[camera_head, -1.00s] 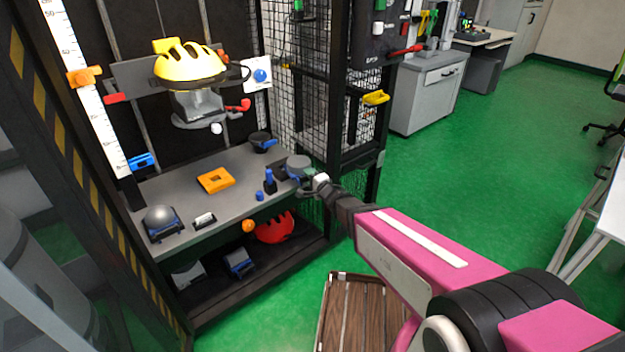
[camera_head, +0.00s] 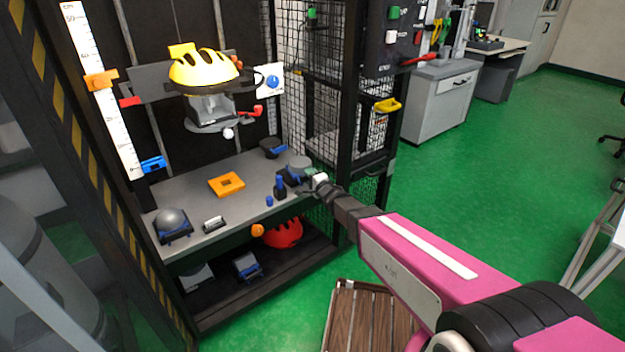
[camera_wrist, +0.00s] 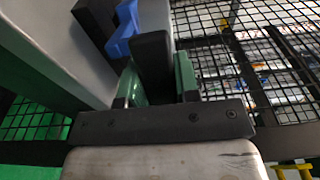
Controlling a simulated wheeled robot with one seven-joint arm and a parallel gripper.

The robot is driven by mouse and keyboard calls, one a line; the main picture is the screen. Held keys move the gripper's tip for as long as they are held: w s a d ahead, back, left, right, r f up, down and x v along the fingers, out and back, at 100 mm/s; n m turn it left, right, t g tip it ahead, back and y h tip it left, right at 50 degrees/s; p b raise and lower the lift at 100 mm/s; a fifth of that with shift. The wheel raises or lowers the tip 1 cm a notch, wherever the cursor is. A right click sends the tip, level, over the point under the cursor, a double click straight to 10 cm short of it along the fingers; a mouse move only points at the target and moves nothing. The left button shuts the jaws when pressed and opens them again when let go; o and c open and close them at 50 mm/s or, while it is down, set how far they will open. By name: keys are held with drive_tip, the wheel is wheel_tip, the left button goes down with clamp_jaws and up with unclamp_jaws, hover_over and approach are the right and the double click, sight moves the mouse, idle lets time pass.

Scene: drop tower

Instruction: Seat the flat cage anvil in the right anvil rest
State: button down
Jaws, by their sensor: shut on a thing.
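A flat grey disc-topped piece (camera_head: 299,163), which looks like the flat cage anvil, is at the right end of the grey bench. My gripper (camera_head: 316,181) is right beside it, at the bench's right edge. In the wrist view my gripper's green fingers (camera_wrist: 158,82) are shut on a dark block (camera_wrist: 152,58), probably the anvil's grip. A dark part with blue (camera_head: 288,175) lies close to the disc's left; it may be the right anvil rest, but I cannot tell. Whether the disc touches it is too small to see. A blue piece (camera_wrist: 124,30) shows left of the held block.
A yellow helmet (camera_head: 203,68) hangs above. Mesh walls (camera_head: 300,110) stand close behind and right of my gripper.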

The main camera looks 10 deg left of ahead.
drive_tip(key=shift+x, duration=2.5)
drive_tip(key=shift+s+f, duration=0.1)
drive_tip(key=shift+f, duration=0.7)
drive_tip(key=shift+s+f, duration=0.15)
drive_tip(key=shift+f, duration=0.6)
drive_tip(key=c, duration=0.8)
unclamp_jaws()
drive_tip(key=shift+f, duration=0.1)
drive_tip(key=shift+f, duration=0.1)
drive_tip(key=v, duration=1)
drive_tip(key=shift+s+d, duration=0.25)
drive_tip(key=shift+s, duration=0.05)
